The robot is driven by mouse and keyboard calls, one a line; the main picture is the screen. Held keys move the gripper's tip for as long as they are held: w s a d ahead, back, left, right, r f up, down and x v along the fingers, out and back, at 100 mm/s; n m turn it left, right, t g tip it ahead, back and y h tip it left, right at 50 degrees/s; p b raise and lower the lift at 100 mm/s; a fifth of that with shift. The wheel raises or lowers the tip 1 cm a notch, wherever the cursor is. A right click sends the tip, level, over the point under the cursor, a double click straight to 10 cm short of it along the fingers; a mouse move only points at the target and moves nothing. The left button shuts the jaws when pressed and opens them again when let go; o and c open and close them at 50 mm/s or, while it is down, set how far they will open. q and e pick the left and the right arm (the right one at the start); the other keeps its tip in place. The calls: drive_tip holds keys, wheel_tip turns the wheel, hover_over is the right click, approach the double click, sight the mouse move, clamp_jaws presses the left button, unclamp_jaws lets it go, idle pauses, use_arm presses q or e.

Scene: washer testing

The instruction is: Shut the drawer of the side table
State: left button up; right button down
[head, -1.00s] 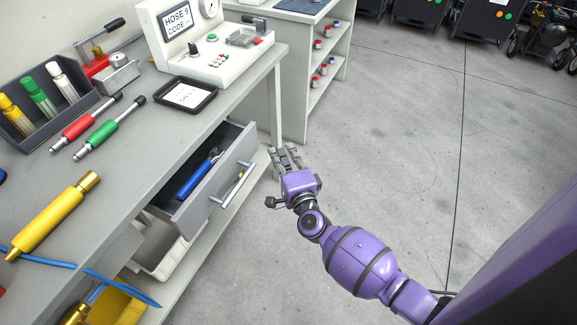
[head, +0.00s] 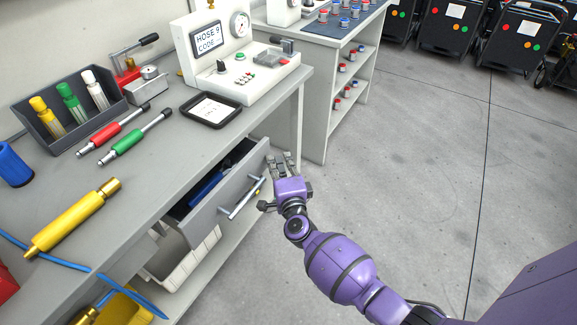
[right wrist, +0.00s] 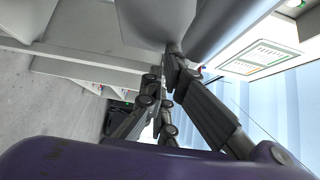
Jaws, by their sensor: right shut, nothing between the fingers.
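The side table's grey drawer (head: 228,198) is partly open under the worktop, with its bar handle (head: 240,200) on the front. A blue-handled tool (head: 207,188) lies inside it, partly hidden by the front panel. My right gripper (head: 282,160) is at the far right end of the drawer front, its fingers shut and empty. In the right wrist view, the closed fingers (right wrist: 170,62) reach up to a grey panel edge; I cannot tell for sure whether they touch it. My left gripper is not in view.
The worktop (head: 165,165) carries a test console (head: 240,65), a black tray (head: 211,110), red and green tools and a yellow cylinder (head: 75,218). A lower shelf holds a white bin (head: 180,258). A second bench (head: 318,110) stands behind.

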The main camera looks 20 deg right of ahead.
drive_tip(key=w+a, duration=0.2)
drive_tip(key=w+a+b, duration=0.1)
drive_tip(key=w+a, duration=0.1)
drive_tip(key=w, duration=0.1)
drive_tip(key=shift+w+a+f, duration=0.15)
drive_tip(key=shift+f, duration=0.05)
drive_tip(key=shift+w+a+b, duration=0.25)
drive_tip(key=shift+w+b, duration=0.05)
drive_tip(key=shift+r, duration=0.2)
drive_tip(key=shift+r, duration=0.1)
